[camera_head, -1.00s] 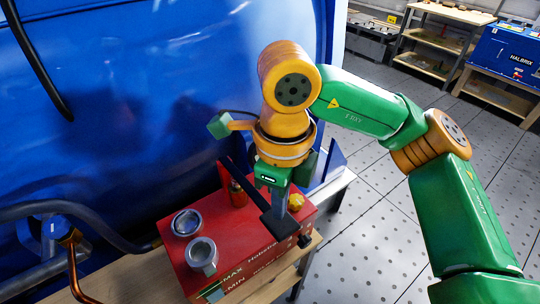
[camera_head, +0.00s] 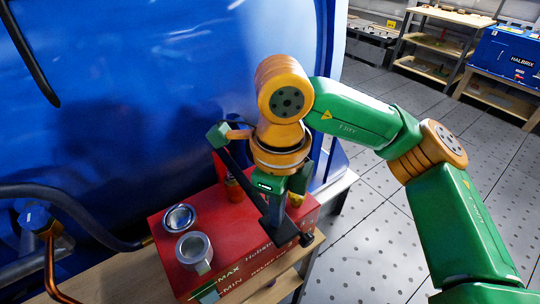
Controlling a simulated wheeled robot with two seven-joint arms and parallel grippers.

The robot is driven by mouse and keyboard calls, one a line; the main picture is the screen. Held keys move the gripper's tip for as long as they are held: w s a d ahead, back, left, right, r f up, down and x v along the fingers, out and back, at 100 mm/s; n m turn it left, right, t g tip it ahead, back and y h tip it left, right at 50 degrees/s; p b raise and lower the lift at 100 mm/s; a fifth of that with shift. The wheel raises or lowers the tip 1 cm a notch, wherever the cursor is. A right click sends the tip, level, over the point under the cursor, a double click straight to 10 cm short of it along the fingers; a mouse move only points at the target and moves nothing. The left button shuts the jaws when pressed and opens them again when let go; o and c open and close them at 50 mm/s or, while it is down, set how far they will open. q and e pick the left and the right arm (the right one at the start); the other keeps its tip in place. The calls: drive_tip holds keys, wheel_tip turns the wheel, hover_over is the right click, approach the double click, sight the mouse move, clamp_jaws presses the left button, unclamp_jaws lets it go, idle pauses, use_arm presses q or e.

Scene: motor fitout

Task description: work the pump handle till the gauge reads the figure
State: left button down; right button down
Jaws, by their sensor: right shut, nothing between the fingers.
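The red pump box (camera_head: 240,239) stands on a wooden bench top, with MAX and MIN lettering on its front. A round metal-rimmed dial (camera_head: 179,217), likely the gauge, sits on its top; its reading is too small to tell. A grey metal cup-like fitting (camera_head: 194,249) is in front of it. A dark bar (camera_head: 240,174), likely the pump handle, slants down across the box to a dark block. My right gripper (camera_head: 277,218) points down at the bar's lower end, shut and empty; whether it touches the bar is unclear. My left gripper is out of view.
A large blue tank (camera_head: 150,90) rises close behind the pump. Dark hoses (camera_head: 85,205) and a copper pipe (camera_head: 52,265) lie at left. Wooden shelves (camera_head: 440,45) and a blue box (camera_head: 508,55) stand far right; open floor (camera_head: 380,230) lies between.

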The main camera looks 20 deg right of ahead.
wheel_tip(320, 180, down, 3)
drive_tip(key=shift+w+r+b, duration=0.1)
drive_tip(key=shift+r+b, duration=0.1)
drive_tip(key=shift+b, duration=0.6)
wheel_tip(320, 180, up, 8)
drive_tip(key=p, duration=0.7)
drive_tip(key=shift+a+r, duration=0.1)
drive_tip(key=shift+r, duration=0.15)
drive_tip(key=shift+s+r, duration=0.15)
drive_tip(key=shift+s, duration=0.2)
drive_tip(key=shift+f, duration=0.2)
